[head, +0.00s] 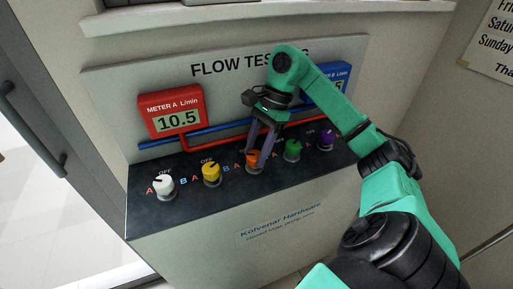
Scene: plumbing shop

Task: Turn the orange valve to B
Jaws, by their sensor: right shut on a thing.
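The orange valve (253,168) stands on the black top of the flow tester, in the middle of a row of coloured knobs. My right gripper (260,160) reaches down from above and is shut on the orange valve. Its dark fingers cover much of the knob, so I cannot tell which way the valve points. A letter A shows left of the valve; its B mark is not clear. The red meter A (172,113) reads 10.5. The blue meter B (334,81) is mostly hidden behind my right arm. My left gripper is not in view.
The white knob (163,183) and yellow knob (211,172) stand left of the orange valve. The green knob (292,149) and purple knob (326,139) stand close on its right. Red and blue pipes (205,131) run along the upright panel behind. A shelf overhangs the panel.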

